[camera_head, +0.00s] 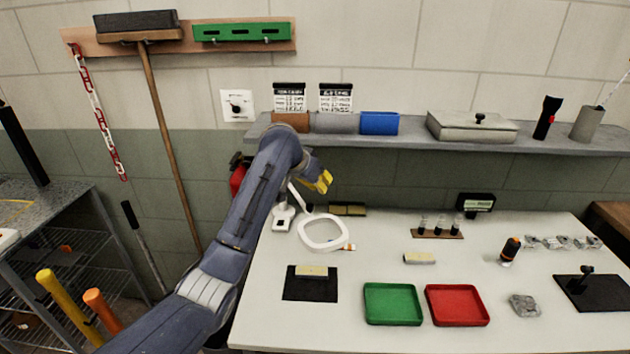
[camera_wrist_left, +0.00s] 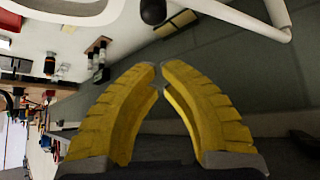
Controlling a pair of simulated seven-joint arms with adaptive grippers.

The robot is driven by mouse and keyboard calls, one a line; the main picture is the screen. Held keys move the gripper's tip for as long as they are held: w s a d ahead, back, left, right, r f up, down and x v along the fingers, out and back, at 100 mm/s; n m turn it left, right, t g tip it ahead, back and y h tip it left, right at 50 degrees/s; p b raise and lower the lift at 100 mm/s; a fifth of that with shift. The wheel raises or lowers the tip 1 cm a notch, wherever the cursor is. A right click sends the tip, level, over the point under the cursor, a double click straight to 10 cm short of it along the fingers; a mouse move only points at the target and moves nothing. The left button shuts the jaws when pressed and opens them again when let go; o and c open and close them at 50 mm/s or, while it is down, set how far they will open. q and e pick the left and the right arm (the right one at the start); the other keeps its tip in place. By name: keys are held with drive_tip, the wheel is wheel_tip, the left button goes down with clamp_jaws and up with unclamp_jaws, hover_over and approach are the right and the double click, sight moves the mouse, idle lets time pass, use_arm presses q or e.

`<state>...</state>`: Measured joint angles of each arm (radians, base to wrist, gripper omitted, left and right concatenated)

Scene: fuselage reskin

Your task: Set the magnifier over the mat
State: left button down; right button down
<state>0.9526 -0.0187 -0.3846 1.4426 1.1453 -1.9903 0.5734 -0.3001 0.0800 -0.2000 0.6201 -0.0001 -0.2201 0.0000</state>
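The magnifier is a white ring head (camera_head: 343,240) on a jointed white arm, with its base (camera_head: 283,222) at the back left of the table. The ring hangs behind and to the right of the dark mat (camera_head: 310,291), not above it. A tan block lies on the mat's back part. My left gripper (camera_head: 324,181) has yellow fingers and is raised beyond the ring, close to the magnifier's arm. In the left wrist view my left gripper (camera_wrist_left: 160,70) has its fingertips together with nothing seen between them. The white magnifier arm (camera_wrist_left: 245,22) and a black knob (camera_wrist_left: 153,11) are ahead of them, apart. My right gripper is not in view.
A green tray (camera_head: 392,320) and a red tray (camera_head: 457,322) lie right of the mat. A shelf (camera_head: 400,142) overhangs the back.

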use_arm(q)
drive_tip(key=shift+s+a+f, duration=0.15)
drive_tip(key=shift+s+f, duration=0.05)
drive_tip(key=shift+f, duration=0.35)
drive_tip(key=shift+s+a+f, duration=0.1)
drive_tip(key=shift+s+f, duration=0.05)
drive_tip(key=shift+f, duration=0.45)
drive_tip(key=shift+s+a+f, duration=0.15)
drive_tip(key=shift+s+f, duration=0.05)
drive_tip(key=shift+f, duration=0.35)
drive_tip(key=shift+s, duration=0.15)
